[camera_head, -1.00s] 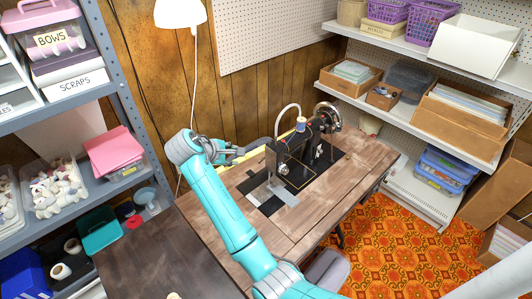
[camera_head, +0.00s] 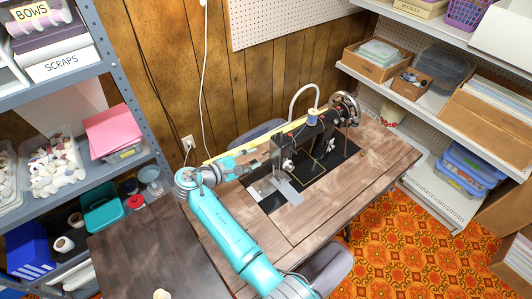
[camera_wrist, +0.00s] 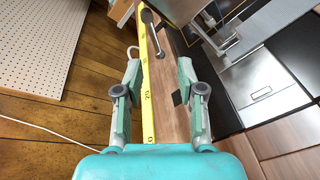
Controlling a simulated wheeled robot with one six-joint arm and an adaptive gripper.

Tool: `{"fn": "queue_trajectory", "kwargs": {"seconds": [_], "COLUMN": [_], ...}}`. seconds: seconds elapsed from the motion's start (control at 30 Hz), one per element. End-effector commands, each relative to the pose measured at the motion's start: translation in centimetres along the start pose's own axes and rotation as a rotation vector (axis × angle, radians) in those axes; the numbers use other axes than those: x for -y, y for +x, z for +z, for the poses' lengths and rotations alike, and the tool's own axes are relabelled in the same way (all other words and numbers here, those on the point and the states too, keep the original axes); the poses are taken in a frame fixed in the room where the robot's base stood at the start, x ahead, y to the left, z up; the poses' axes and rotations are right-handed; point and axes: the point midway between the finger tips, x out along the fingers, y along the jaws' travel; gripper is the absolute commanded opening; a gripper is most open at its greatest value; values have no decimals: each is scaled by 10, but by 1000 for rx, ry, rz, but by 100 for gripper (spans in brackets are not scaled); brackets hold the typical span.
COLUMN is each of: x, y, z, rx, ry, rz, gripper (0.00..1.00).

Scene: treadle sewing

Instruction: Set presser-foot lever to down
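The black sewing machine (camera_head: 318,138) stands on the wooden treadle table (camera_head: 350,185), its metal faceplate end toward my gripper. My gripper (camera_head: 252,168) is just left of that end in the head view, apart from it. In the wrist view my gripper (camera_wrist: 158,58) is open, with nothing between its fingers. A slim metal lever with a dark knob (camera_wrist: 148,17) shows beyond the fingertips.
A yellow measuring tape (camera_wrist: 148,90) runs along the table's back edge, beneath my fingers in the wrist view. Wood-panelled wall stands behind. A dark table (camera_head: 140,250) and grey shelving (camera_head: 130,90) are left. The table's right part is clear.

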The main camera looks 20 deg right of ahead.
Motion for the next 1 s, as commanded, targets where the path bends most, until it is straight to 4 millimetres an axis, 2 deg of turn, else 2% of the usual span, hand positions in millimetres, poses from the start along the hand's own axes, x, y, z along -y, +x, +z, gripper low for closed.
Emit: {"fn": "queue_trajectory", "kwargs": {"seconds": [0.1,0.3,0.5,0.77,0.9,0.93,1.0], "x": [0,0,0,0,0,0,0], "y": [22,48,57,58,58,58,58], "z": [1,0,0,0,0,0,0], "rx": [2,1,-1,-1,-1,-1,-1], "ry": [0,0,0,0,0,0,0], "rz": [-2,-2,0,0,0,0,-1], "gripper": [39,39,39,39,4,0,0]}}
